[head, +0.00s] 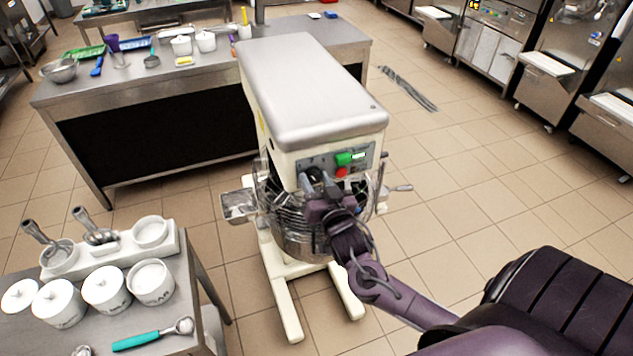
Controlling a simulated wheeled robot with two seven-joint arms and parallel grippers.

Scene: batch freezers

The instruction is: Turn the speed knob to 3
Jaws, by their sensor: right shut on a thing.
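The mixer (305,85) stands in the middle of the head view, with a control panel (322,162) on its front. A green button (343,159) and a red button (341,171) are on the panel. The dark speed knob (314,173) is at the panel's lower left, mostly hidden by my right gripper. My right gripper (316,187) reaches in from the lower right and is shut on the knob. The knob's markings and its setting are too small and covered to read. My left gripper is not in view.
A wire bowl guard (285,212) sits just below the gripper, and a lever (402,188) sticks out on the right. A table with white pots (107,287) stands at the lower left. A steel counter (350,32) is behind.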

